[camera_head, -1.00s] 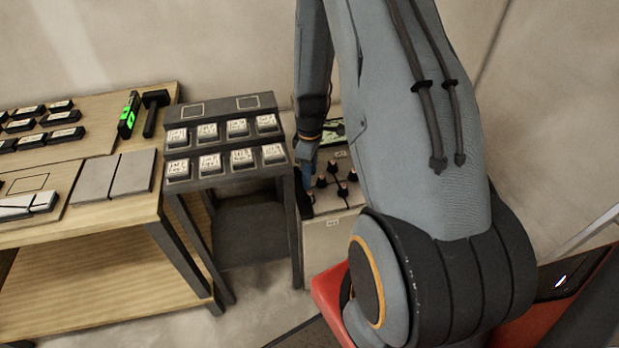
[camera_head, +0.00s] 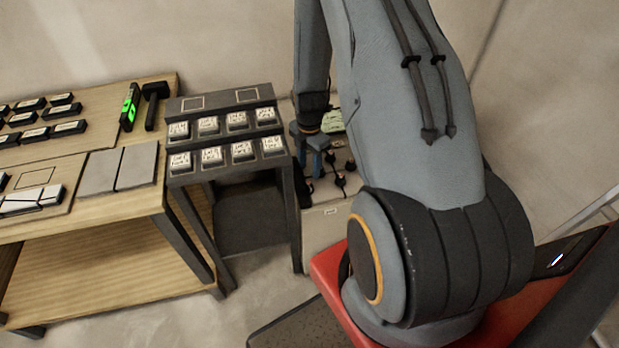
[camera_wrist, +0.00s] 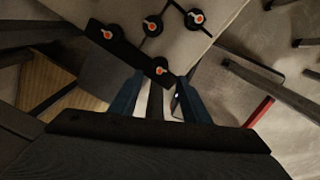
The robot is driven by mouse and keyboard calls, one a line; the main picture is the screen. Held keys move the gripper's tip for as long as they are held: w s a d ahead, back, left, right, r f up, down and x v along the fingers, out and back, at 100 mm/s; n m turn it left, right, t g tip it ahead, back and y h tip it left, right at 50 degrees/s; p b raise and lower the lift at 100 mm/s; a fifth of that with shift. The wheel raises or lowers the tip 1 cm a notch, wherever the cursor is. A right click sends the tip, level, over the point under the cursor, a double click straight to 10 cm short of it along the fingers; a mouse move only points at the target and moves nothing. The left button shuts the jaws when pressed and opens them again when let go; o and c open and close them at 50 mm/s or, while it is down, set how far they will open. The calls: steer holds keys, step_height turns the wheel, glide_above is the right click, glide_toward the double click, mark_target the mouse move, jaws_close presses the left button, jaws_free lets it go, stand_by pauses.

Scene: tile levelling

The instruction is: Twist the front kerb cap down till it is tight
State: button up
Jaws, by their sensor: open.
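In the wrist view a dark kerb strip (camera_wrist: 134,52) runs along the edge of a pale tile surface. It carries two dark caps with orange centres: a nearer cap (camera_wrist: 161,70) and a farther cap (camera_wrist: 107,34). Which one counts as the front cap I cannot tell for sure. My gripper (camera_wrist: 160,76) is open, its blue fingers apart, with the nearer cap showing between the fingertips. Contact cannot be judged. In the head view my gripper (camera_head: 311,160) is over the left side of the pale stand (camera_head: 325,232), partly hiding its caps.
More caps stand on the tile surface, one (camera_wrist: 151,26) in the middle and one (camera_wrist: 194,18) to the right. A dark rack (camera_head: 226,135) of labelled bins stands close left of the pale stand. A wooden bench (camera_head: 110,255) is farther left. A dark mat (camera_head: 290,330) lies in front.

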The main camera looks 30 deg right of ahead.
mark_target(309, 183)
steer(key=shift+f, duration=0.25)
steer(key=shift+f+p, duration=0.8)
steer(key=shift+f, duration=2.9)
steer(key=c, duration=1)
steer(key=shift+c, duration=0.2)
